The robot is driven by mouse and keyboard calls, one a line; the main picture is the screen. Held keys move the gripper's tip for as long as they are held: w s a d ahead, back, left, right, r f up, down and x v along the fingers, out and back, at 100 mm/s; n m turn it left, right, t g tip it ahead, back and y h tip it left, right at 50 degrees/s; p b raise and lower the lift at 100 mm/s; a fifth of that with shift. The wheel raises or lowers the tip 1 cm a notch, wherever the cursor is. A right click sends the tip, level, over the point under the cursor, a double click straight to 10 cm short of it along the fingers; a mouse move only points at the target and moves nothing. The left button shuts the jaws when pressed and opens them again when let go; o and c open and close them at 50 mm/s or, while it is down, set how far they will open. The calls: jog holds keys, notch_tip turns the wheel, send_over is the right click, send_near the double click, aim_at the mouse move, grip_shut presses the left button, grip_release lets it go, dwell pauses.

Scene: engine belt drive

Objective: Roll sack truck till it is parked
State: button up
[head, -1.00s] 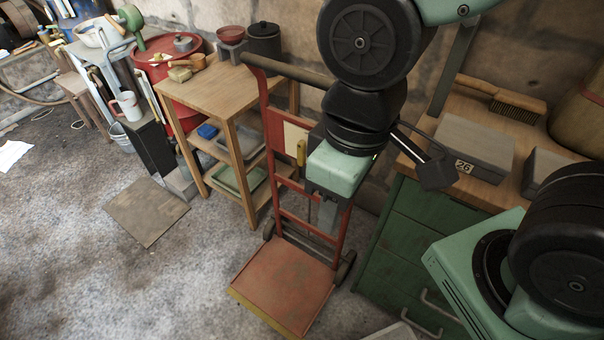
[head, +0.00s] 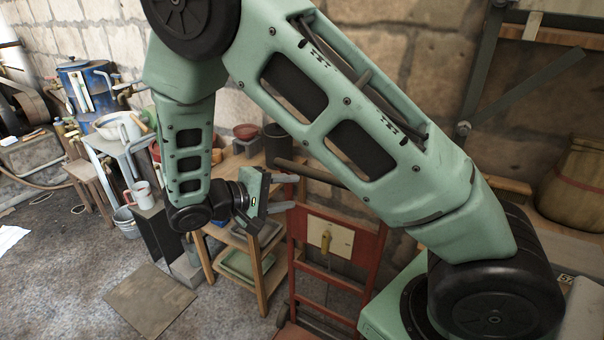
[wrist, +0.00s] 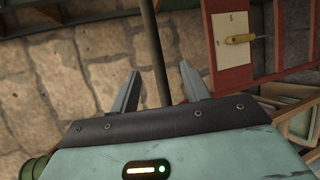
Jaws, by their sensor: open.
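The sack truck has a red frame (head: 338,236) with a pale panel and a yellow catch on it. It stands upright beside the wooden side table, and its toe plate is mostly cut off at the bottom edge. Its dark handle bar (head: 312,171) is at the top. My gripper (head: 290,192) is open at the left end of the handle, with its fingers pointing right. In the wrist view, the handle bar (wrist: 153,50) runs between the two open fingers of my gripper (wrist: 160,84). I cannot tell whether they touch it. The red frame (wrist: 232,75) shows at right.
The wooden side table (head: 262,243) with shelves stands close left of the truck. A flat brown board (head: 150,300) lies on the floor at lower left. A stone wall (head: 330,30) is behind. The floor at far left is mostly clear.

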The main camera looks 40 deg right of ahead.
aim_at(337, 178)
jog(key=shift+h, duration=0.3)
jog(key=p+x, duration=0.1)
jog(key=x, duration=0.4)
jog(key=w+p+x, duration=0.1)
jog(key=p+x, duration=0.1)
jog(key=x, duration=0.4)
jog(key=p+x, duration=0.1)
jog(key=x, duration=0.5)
jog(key=shift+w+d+p, duration=0.1)
jog(key=shift+w+p, duration=0.25)
grip_shut()
